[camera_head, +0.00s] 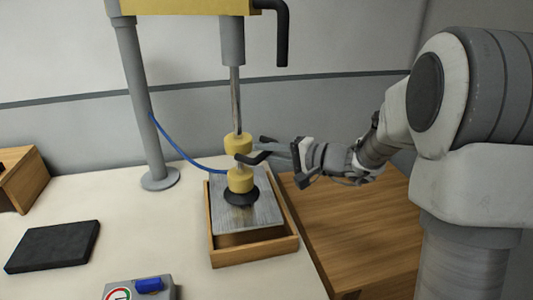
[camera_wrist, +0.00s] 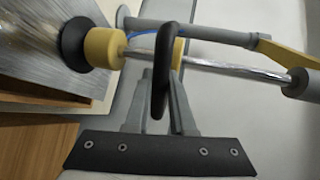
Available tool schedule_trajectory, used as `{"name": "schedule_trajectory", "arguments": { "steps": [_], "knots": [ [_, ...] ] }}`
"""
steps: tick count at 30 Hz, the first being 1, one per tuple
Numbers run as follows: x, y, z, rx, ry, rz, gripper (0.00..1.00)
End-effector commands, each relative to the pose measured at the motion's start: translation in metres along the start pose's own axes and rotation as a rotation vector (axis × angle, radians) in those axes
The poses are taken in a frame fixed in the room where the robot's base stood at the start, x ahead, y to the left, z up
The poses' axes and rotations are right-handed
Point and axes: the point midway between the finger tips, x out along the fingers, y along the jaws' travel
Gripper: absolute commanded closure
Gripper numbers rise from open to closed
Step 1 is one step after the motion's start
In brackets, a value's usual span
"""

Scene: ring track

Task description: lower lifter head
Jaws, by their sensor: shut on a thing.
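The lifter head (camera_head: 240,182) has two yellow collars and a black suction cup (camera_head: 240,196) below, on a shiny vertical rod (camera_head: 236,100). The cup appears to rest on a grey metal plate (camera_head: 261,215) lying in a wooden tray (camera_head: 256,255). My gripper (camera_head: 268,150) comes from the right and is shut on the head's black handle (camera_head: 251,159). In the wrist view the handle (camera_wrist: 161,65) stands between my gripper fingers (camera_wrist: 163,98), beside the yellow collar (camera_wrist: 103,48) and cup (camera_wrist: 75,40). Exact cup contact is hard to tell.
A yellow beam (camera_head: 185,7) with a black crank (camera_head: 281,35) stands above, on a grey post (camera_head: 140,95). A blue hose (camera_head: 178,148) runs to the head. A black pad (camera_head: 54,246), a control box with blue switch (camera_head: 148,285) and a wooden box (camera_head: 20,178) sit left.

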Motion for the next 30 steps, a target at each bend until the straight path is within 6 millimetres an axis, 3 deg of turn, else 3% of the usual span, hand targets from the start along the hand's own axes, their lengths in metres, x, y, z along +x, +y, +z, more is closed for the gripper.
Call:
{"name": "schedule_trajectory", "arguments": {
  "steps": [5,6,10,22,26,30],
  "knots": [
    [-0.001,-0.001,0.000,0.000,0.000,0.000,1.00],
    [-0.001,-0.001,0.000,0.000,0.001,-0.001,0.71],
    [-0.001,-0.002,0.000,0.000,0.001,-0.001,0.48],
    [-0.008,-0.002,-0.001,-0.001,0.003,-0.002,0.48],
    [-0.029,-0.002,-0.001,-0.001,0.005,-0.002,0.48],
    [-0.062,-0.002,-0.001,-0.001,0.006,-0.002,0.48]
  ]
}}
